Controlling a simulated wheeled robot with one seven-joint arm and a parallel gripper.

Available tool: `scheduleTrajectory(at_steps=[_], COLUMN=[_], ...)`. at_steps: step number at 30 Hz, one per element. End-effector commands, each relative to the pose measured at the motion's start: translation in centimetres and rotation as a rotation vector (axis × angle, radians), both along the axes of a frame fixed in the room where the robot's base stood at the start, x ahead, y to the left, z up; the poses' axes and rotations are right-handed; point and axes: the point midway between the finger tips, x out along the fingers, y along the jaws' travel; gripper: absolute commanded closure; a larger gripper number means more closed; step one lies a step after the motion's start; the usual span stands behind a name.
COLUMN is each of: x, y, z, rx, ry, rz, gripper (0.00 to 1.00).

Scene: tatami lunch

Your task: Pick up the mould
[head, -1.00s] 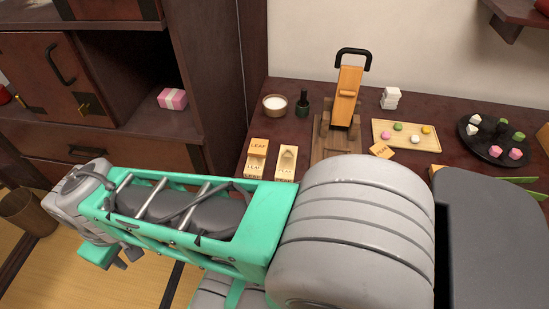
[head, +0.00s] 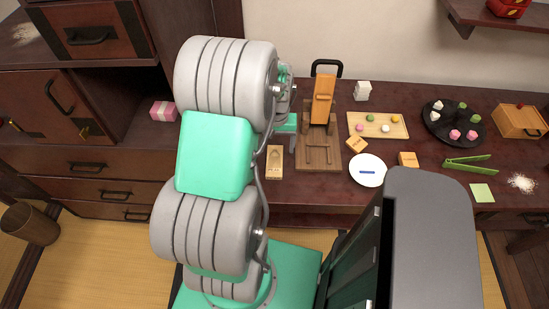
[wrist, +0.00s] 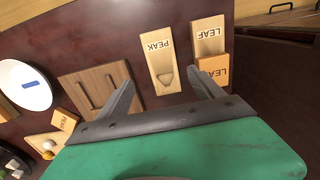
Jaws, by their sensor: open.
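Two pale wooden moulds lie on the dark table. The mould marked PEAK (wrist: 157,47) has a pointed hollow, and the mould marked LEAF (wrist: 208,30) lies beside it on the right in the wrist view. An orange-brown LEAF block (wrist: 213,66) sits at the near end of the LEAF mould. My gripper (wrist: 164,86) is open and empty, its fingers apart at the near end of the PEAK mould, the right fingertip near the LEAF block. In the head view, the PEAK mould (head: 275,163) shows right of my arm, which hides the LEAF mould.
A wooden press (head: 322,100) on a board stands close by on the right. A white plate (head: 367,172), a PEAK block (head: 357,143), a sweets tray (head: 390,128), a black plate (head: 451,138) and green tongs (head: 470,166) lie farther right.

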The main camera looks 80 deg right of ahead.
Motion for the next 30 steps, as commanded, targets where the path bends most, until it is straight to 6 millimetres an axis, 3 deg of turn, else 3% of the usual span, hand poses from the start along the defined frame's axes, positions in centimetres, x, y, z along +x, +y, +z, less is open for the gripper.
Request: scheduleTrajectory(at_steps=[13,20,30], x=[0.5,0.5,0.5], y=[0.4,0.3,0.3], z=[-6.8,-7.1,-7.1], rx=[0.002,-0.001,-0.001], ry=[0.000,0.000,0.000], rz=[0.003,0.003,0.003], gripper=[0.24,0.24,0.51])
